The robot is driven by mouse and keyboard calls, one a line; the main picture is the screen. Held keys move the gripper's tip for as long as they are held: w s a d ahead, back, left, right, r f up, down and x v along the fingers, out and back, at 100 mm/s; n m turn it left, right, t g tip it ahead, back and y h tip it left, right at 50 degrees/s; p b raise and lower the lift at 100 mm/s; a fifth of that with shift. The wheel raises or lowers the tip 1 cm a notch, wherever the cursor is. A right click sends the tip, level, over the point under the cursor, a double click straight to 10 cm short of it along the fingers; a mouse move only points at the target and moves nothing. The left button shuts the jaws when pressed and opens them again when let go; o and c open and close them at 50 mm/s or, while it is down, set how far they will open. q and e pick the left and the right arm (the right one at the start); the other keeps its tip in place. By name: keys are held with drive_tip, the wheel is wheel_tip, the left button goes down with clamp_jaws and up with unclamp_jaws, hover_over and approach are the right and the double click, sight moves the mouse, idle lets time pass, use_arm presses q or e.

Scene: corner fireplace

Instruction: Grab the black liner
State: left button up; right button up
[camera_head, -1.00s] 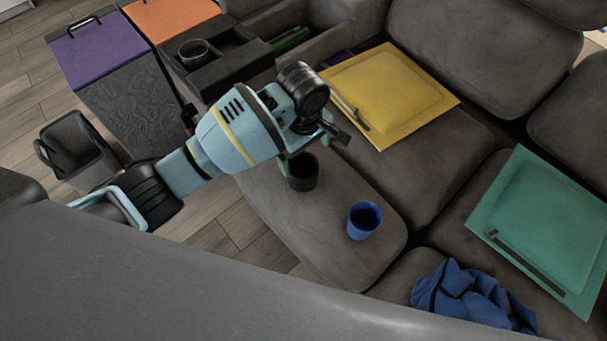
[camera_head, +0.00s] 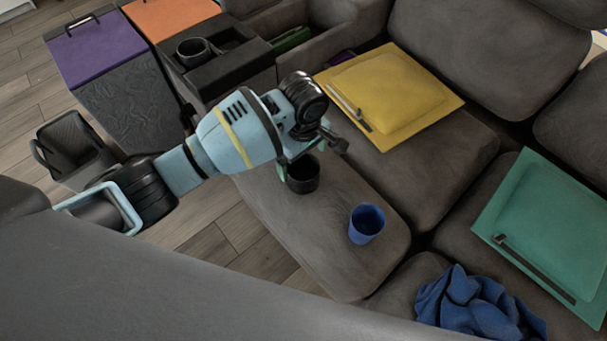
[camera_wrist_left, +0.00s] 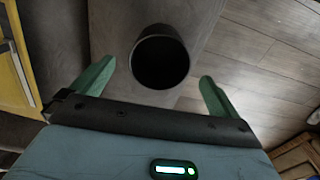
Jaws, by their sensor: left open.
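A black, round, open-topped liner (camera_head: 303,182), shaped like a cup, stands upright on the grey cushioned seat. In the left wrist view the liner (camera_wrist_left: 161,62) shows its dark open mouth between and beyond the two green fingers. My left gripper (camera_head: 302,160) is open and empty at the liner, and its fingers hide part of the rim in the head view. In the left wrist view the spread fingers of the gripper (camera_wrist_left: 156,82) lie one to each side of the liner, with visible gaps. I cannot tell whether a finger touches it. My right gripper is not in view.
A blue cup (camera_head: 366,224) stands close by on the same seat. A crumpled blue cloth (camera_head: 470,302), a yellow cushioned tray (camera_head: 440,105) and a green one (camera_head: 520,190) lie on the sofa. A dark cup (camera_head: 193,50) sits in the console; a dark bin (camera_head: 72,150) stands left.

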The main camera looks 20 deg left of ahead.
use_arm(q)
drive_tip(key=shift+f+b, duration=0.35)
drive_tip(key=shift+f, duration=1.1)
drive_tip(key=shift+c, duration=0.3)
drive_tip(key=c, duration=1.3)
drive_tip(key=shift+r, duration=0.15)
drive_tip(key=shift+r+p, duration=0.35)
drive_tip(key=shift+r, duration=0.25)
drive_tip(key=s+a+r+p, duration=0.1)
drive_tip(key=s+a, duration=0.2)
drive_tip(key=s, duration=0.1)
drive_tip(key=s+a+r+p, duration=0.1)
drive_tip(key=s+a+p, duration=0.1)
drive_tip(key=s, duration=0.3)
drive_tip(key=s+a+r+p, duration=0.1)
drive_tip(key=s+a+p, duration=0.1)
drive_tip(key=s+a, duration=0.2)
drive_tip(key=shift+s+r, duration=0.15)
drive_tip(key=shift+r, duration=0.15)
